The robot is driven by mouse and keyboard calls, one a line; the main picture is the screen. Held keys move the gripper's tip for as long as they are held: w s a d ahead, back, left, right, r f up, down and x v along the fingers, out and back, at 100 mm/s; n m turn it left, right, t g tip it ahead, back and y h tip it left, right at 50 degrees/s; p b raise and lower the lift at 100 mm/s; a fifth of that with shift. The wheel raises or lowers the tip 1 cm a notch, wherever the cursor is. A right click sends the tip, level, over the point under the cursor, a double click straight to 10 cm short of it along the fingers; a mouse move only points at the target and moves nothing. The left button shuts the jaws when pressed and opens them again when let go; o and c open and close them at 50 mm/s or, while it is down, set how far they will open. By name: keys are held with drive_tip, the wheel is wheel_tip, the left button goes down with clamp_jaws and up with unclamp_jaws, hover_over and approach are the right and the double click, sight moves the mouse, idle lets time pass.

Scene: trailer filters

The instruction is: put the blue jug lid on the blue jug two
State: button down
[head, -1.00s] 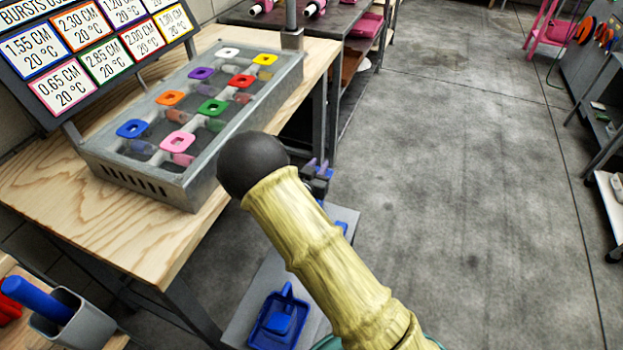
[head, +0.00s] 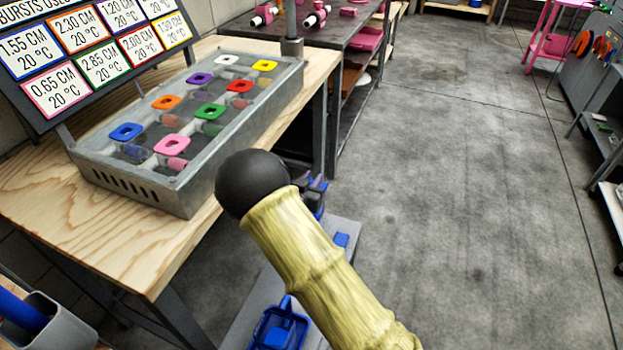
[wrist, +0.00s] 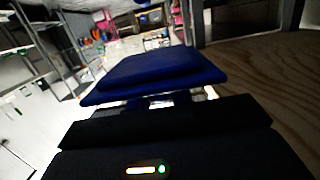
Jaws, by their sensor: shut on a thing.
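In the wrist view my gripper (wrist: 165,103) is shut on a flat dark blue piece (wrist: 152,70), which looks like the blue jug lid. The fingertips are mostly hidden beneath it. In the head view a blue jug-like container (head: 278,330) stands on a low grey surface (head: 248,318) at the bottom, partly cut off by the frame. Another small blue piece (head: 341,239) shows beyond it, partly behind my arm. I cannot tell which is jug two.
A wooden bench (head: 130,245) at left carries a metal tray (head: 195,190) with several coloured square-topped pieces and a sign board (head: 95,50). A grey bin (head: 45,330) is at bottom left. The concrete floor (head: 460,200) at right is clear.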

drive_tip(key=shift+f+b, duration=1.05)
drive_tip(key=shift+f, duration=0.6)
drive_tip(key=shift+s+f, duration=0.1)
drive_tip(key=shift+f, duration=0.45)
idle(0.6)
drive_tip(key=shift+r, duration=0.2)
idle(0.6)
drive_tip(key=shift+f, duration=0.1)
idle(0.5)
drive_tip(key=c, duration=0.7)
unclamp_jaws()
drive_tip(key=shift+r+p, duration=2.8)
drive_tip(key=shift+r, duration=0.7)
